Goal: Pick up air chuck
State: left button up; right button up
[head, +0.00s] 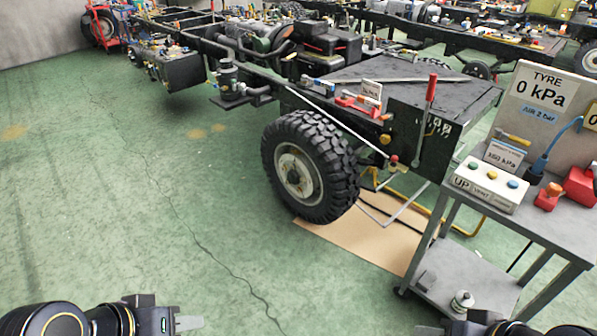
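What looks like the air chuck (540,164) is a small blue piece on the grey cart at the right, joined to a curved blue hose. Its lower end meets a dark block, and I cannot tell whether it rests in it or on it. My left gripper (188,321) is at the bottom left, low over the floor and far from the cart. Its grey fingers show only partly. My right gripper (430,330) is at the bottom edge, left of the cart's lower shelf, mostly cut off. Nothing is seen held in either.
The cart (549,225) also bears a button box (489,187), a sign, a red item (582,187) and a tyre gauge board (541,92). A large tyre (308,167) on a chassis stands left of it. The green floor at left is clear.

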aim_at(540, 163)
jog(key=i+l, duration=0.5)
jog(key=l, duration=0.2)
jog(key=i+l, duration=0.55)
jog(key=l, duration=0.2)
jog(key=i+l+z, duration=0.1)
jog(key=i+l, duration=0.4)
jog(key=l, duration=0.2)
